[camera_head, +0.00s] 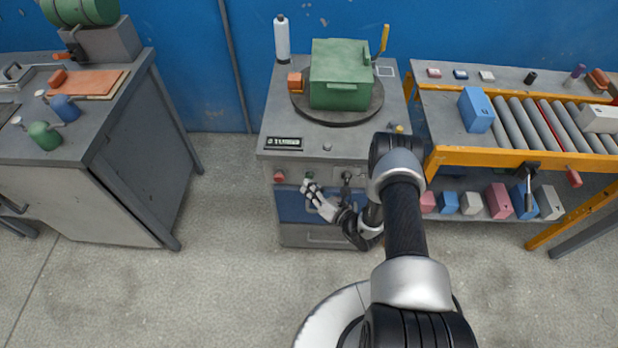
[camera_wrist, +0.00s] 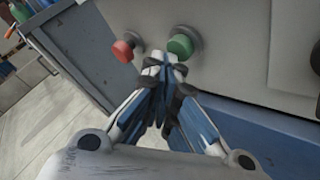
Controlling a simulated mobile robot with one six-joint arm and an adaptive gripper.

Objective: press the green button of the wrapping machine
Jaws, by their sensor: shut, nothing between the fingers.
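The wrapping machine (camera_head: 262,208) is a grey cabinet with a dark round turntable (camera_head: 300,108) on top that bears a green box (camera_head: 340,72). On its front panel, the green button (camera_wrist: 181,44) shows in the wrist view, just beyond my fingertips. The red button (camera_wrist: 125,48) is to its left, and it also shows in the head view (camera_head: 279,177). My gripper (camera_wrist: 164,62) is shut and empty, its tips pointing at the panel just below and left of the green button. Whether the tips touch the button I cannot tell. In the head view my gripper (camera_head: 308,188) is at the cabinet's front.
A roller conveyor (camera_head: 520,157) with an orange frame stands at the right, with several boxes. A grey workbench (camera_head: 120,140) stands at the left. The floor between is clear.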

